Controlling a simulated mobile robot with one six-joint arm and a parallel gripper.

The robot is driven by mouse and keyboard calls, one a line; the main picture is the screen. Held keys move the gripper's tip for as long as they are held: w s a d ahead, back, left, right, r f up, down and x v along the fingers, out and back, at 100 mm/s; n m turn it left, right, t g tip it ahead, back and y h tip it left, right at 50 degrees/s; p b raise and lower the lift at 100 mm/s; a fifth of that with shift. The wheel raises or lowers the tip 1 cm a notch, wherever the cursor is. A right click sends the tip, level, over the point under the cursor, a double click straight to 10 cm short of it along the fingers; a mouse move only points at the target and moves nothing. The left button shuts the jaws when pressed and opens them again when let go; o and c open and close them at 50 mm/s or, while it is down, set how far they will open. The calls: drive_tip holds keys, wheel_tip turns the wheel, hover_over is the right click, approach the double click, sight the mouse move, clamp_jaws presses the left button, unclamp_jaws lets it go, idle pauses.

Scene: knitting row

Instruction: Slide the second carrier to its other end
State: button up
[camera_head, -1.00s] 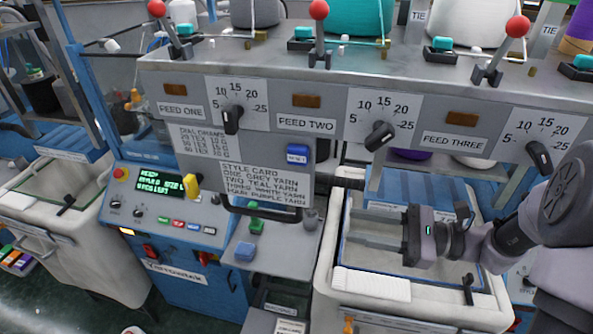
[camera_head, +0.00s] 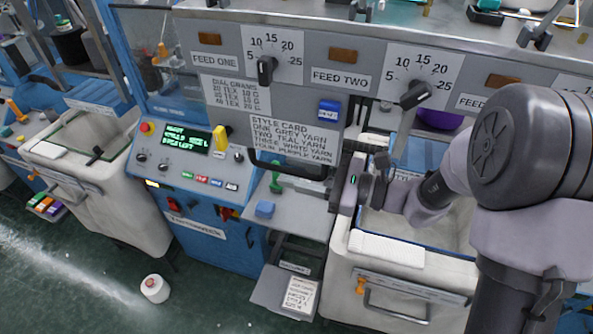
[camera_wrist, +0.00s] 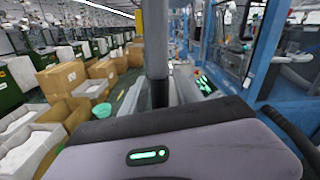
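My gripper (camera_head: 343,192) is over the left edge of the grey-white bin, beside the panel with the style card. In the head view its body hides the fingertips. In the wrist view the dark fingers (camera_wrist: 157,45) show as one upright bar at the middle of the gripper body, so they look shut, with nothing seen between them. The FEED TWO plate (camera_head: 340,78) and its black dial (camera_head: 415,95) are above the gripper. I cannot tell which part is the second carrier; it may be hidden or out of view.
A blue control panel (camera_head: 187,160) with a lit display stands left. A shelf (camera_head: 300,218) with a blue block (camera_head: 265,208) and a green handle (camera_head: 275,183) is left of my gripper. The bin (camera_head: 345,270) is below. A white container (camera_head: 155,288) stands on the floor.

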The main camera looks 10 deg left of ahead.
drive_tip(key=shift+c, duration=0.3)
clamp_jaws()
drive_tip(key=shift+f, duration=0.1)
idle(1.0)
